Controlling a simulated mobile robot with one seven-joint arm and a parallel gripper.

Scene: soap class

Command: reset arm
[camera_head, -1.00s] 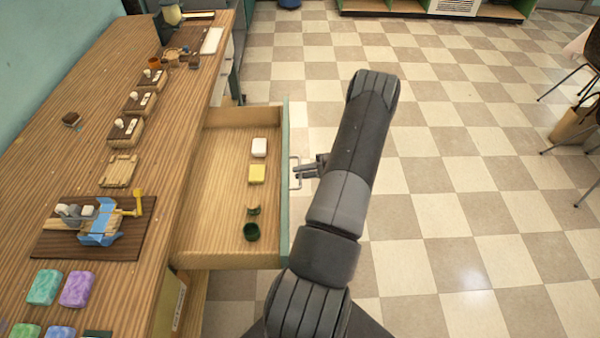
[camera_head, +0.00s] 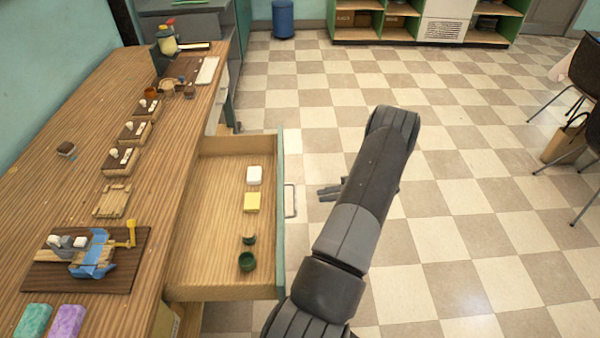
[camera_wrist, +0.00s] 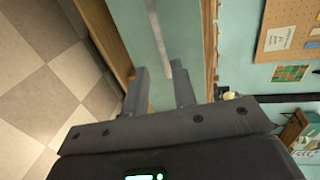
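My arm reaches forward over the floor to the right of an open drawer (camera_head: 215,222) in the head view. My gripper (camera_head: 322,194) points left toward the drawer's metal handle (camera_head: 290,200), with a gap between them. In the wrist view the two fingers of my gripper (camera_wrist: 160,85) are spread apart with nothing held between them. The handle (camera_wrist: 160,35) and the drawer front show beyond the fingertips. The drawer holds a white bar (camera_head: 254,175), a yellow bar (camera_head: 252,202) and green cups (camera_head: 247,262).
The wooden counter (camera_head: 80,150) runs along the left, carrying soap bars (camera_head: 35,320), small wooden boxes (camera_head: 132,131) and a blue-and-yellow device (camera_head: 95,252). Chairs (camera_head: 580,95) stand at the far right.

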